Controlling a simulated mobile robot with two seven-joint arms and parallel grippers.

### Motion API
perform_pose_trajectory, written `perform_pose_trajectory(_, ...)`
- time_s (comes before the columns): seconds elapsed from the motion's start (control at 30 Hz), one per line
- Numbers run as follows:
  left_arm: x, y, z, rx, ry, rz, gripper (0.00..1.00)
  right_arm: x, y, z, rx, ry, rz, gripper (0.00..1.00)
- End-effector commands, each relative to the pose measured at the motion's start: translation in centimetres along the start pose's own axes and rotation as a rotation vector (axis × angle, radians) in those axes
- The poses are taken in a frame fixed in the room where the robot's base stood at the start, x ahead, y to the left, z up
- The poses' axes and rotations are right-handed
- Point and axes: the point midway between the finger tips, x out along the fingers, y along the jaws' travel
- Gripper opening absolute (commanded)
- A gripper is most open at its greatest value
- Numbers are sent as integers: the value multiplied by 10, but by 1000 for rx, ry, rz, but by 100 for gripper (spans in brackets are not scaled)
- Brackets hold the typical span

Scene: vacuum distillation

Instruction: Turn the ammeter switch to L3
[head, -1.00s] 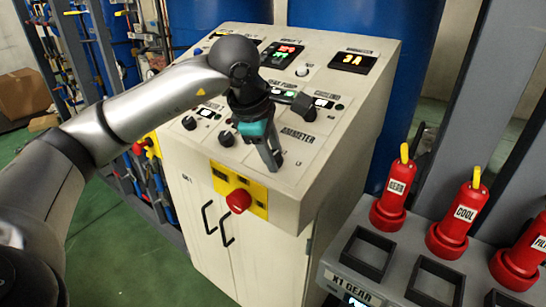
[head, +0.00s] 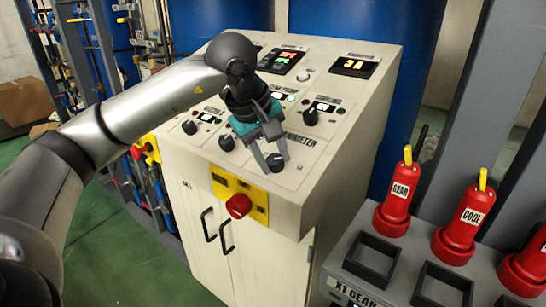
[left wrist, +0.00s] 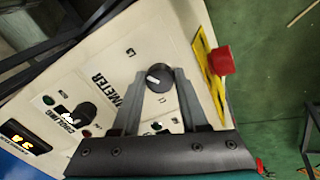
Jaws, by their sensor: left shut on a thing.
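The ammeter switch is a round black knob (head: 275,162) on the sloped cream panel, beside the AMMETER lettering. My left gripper (head: 272,160) reaches down to it, one finger on each side. In the left wrist view the gripper (left wrist: 158,82) is closed on the knob (left wrist: 160,74), and a white mark on the knob faces toward the lower left of that picture. My right gripper is in neither view.
Other black knobs (head: 227,141) and lit buttons share the panel. A red emergency button (head: 238,206) on a yellow plate sits on the cabinet front. An ammeter display (head: 355,65) glows yellow at the upper right. Red GEAR (head: 396,205) and COOL (head: 464,228) units stand at right.

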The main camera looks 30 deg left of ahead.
Motion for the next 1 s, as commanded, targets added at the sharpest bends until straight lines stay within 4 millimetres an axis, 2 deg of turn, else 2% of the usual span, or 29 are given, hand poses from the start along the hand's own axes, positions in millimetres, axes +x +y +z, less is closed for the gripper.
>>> perform_pose_trajectory(0.67,-1,0,0,68,-2,2,0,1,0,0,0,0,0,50)
perform_pose_trajectory(0.7,-1,0,0,68,-2,2,44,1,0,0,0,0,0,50)
perform_pose_trajectory(0.93,0,0,0,67,-2,1,70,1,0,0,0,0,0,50)
perform_pose_trajectory(1.0,0,0,0,67,-2,0,73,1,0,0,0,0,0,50)
